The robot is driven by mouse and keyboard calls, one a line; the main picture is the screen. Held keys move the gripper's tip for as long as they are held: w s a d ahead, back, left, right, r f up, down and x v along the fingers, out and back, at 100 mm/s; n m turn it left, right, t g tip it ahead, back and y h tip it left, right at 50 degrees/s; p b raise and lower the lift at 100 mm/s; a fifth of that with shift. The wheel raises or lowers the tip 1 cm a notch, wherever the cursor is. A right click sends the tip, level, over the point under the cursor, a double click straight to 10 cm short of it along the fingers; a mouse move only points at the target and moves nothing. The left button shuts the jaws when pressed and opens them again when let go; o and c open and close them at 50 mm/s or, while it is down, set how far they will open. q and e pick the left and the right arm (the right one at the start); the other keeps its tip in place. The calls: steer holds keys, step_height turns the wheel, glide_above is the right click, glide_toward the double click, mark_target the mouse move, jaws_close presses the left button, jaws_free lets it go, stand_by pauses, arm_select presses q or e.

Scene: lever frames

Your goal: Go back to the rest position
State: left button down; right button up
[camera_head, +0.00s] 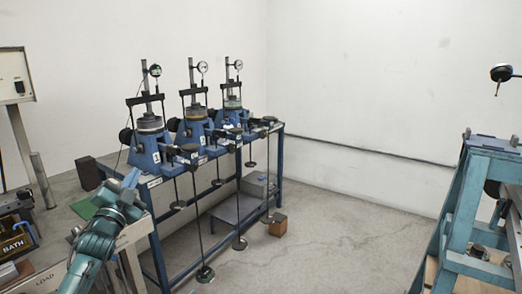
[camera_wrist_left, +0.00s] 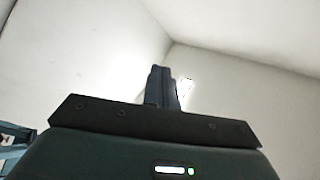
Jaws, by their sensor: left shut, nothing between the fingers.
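My left arm, teal, comes in from the lower left in the head view. Its gripper (camera_head: 131,178) is raised in front of the nearest end of the blue bench. In the left wrist view the two dark fingers (camera_wrist_left: 162,74) are together, with nothing between them. I cannot tell from the head view whether the gripper touches the bench. My right gripper does not show in either view.
A blue bench (camera_head: 160,262) carries three blue lever frames (camera_head: 146,150) with dial gauges and hanging weights. A teal frame (camera_head: 455,225) stands at the right. The concrete floor (camera_head: 330,235) between is mostly clear. A brown block (camera_head: 278,226) lies by the bench.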

arm_select(q)
step_height(320, 180, down, 7)
steer(key=w+a+n+g+y, duration=0.1)
steer(key=a+n+g+y, duration=0.25)
steer(key=n, duration=0.45)
steer(key=s+d+f+g+h, duration=0.1)
steer(key=s+d+f+g, duration=0.1)
steer(key=s+d+f, duration=0.45)
steer(key=s+d+f+g+h, duration=0.2)
steer(key=s+f, duration=0.1)
steer(key=f, duration=0.6)
steer(key=s+d+f+g+h, duration=0.1)
steer(key=s+d+f, duration=0.3)
steer(key=s, duration=0.6)
steer(key=s+d+f+g, duration=0.1)
steer(key=s+d+f, duration=0.3)
steer(key=s, duration=0.6)
steer(key=s+d+f+g+h, duration=0.1)
steer(key=s+d+f, duration=0.3)
steer(key=s, duration=0.6)
steer(key=shift+d+g+h, duration=0.35)
steer(key=shift+d+g, duration=0.2)
steer(key=shift+d, duration=0.1)
